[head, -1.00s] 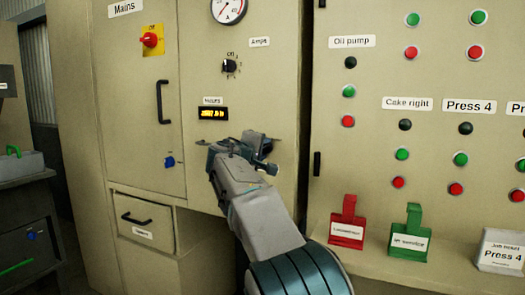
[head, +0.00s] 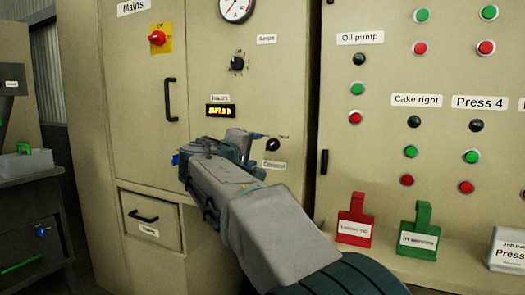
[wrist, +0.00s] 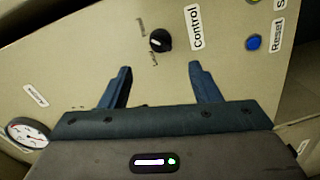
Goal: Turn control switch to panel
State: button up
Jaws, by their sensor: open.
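The control switch (wrist: 160,40) is a small black rotary knob with a white mark, on the beige cabinet front. A label reading "Control" (wrist: 196,27) is beside it, and two small position labels sit on its other side, too blurred to read surely. In the head view the switch (head: 273,144) shows just right of my gripper, above its label. My gripper (wrist: 159,70) is open and empty. In the wrist view its two blue fingers are spread, with the knob beyond the tips and between their lines. No contact shows. In the head view my gripper (head: 235,142) partly hides the cabinet.
A blue Reset button (wrist: 253,42) is near the switch. A lit hours display (head: 220,111) and a black amps knob (head: 237,63) are above my gripper. A red-and-yellow mains switch (head: 157,38) is at upper left. Red (head: 353,222) and green (head: 417,232) tag holders stand right.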

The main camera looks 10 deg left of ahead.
jog(key=shift+v, duration=1.55)
